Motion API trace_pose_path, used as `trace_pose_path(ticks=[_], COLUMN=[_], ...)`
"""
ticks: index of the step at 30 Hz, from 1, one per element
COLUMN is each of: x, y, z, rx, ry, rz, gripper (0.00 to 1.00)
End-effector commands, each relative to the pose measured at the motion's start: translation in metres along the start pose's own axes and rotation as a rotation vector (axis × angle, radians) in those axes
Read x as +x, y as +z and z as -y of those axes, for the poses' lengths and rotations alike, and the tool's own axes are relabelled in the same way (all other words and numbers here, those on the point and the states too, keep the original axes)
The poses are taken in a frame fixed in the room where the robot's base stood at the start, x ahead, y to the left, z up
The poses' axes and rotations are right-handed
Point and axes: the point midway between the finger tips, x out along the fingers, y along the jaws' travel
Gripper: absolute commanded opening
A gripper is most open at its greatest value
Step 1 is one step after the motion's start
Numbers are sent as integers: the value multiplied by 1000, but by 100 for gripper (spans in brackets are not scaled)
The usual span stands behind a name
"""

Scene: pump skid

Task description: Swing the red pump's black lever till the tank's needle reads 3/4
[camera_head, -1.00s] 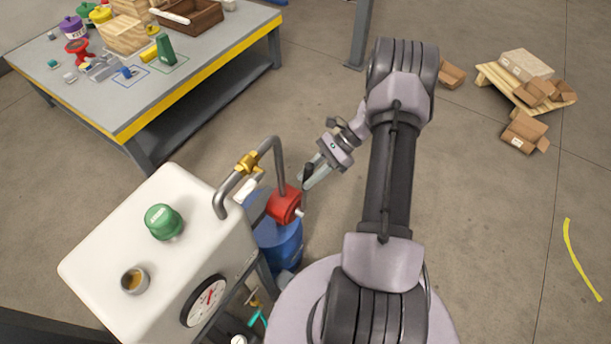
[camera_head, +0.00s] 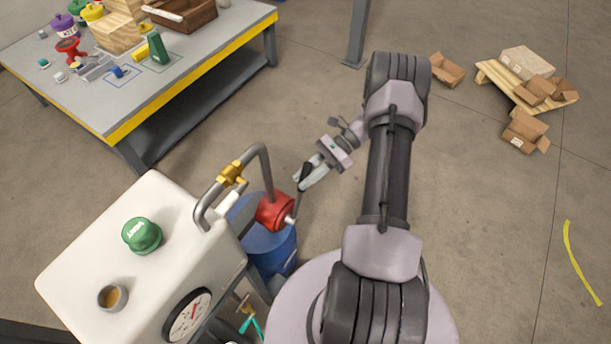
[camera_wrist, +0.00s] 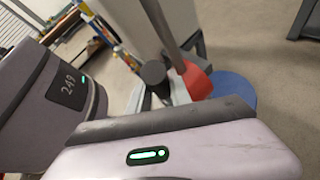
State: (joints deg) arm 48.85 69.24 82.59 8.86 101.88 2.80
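The red pump (camera_head: 274,211) sits on the grey pipe beside the white tank (camera_head: 105,245). It also shows in the wrist view (camera_wrist: 197,82). Its black lever (camera_head: 305,171) sticks up to the right on a thin rod. My gripper (camera_head: 311,178) is at the lever's black end, with a pale finger right against or beside it. Whether the fingers are closed around the lever I cannot tell. The tank's round gauge (camera_head: 188,315) has a white face and a red needle; its marks are too small to read, and it is seen at a slant.
A blue drum (camera_head: 270,249) stands below the pump. A brass valve (camera_head: 232,173) is on the pipe. A workbench (camera_head: 118,132) with tools and boxes is at the upper left. A pallet (camera_head: 493,76) with cartons lies at the upper right.

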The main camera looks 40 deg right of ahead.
Motion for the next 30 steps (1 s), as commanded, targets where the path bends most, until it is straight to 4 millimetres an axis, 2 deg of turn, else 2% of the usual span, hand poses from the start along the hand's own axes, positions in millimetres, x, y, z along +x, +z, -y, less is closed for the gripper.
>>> trace_pose_path(ticks=[1, 3, 11, 14, 17, 27, 30], x=[1, 1, 0, -6, -25, -129, -152], y=[0, 0, 0, 0, 1, -1, -1], z=[0, 0, 0, 0, 0, 0, 0], rx=[1, 1, 1, 1, 1, 1, 1], ry=[2, 1, 1, -1, -3, -2, 0], rz=[1, 1, 1, 1, 1, -2, -1], gripper=[34, 46, 46, 46, 46, 46, 46])
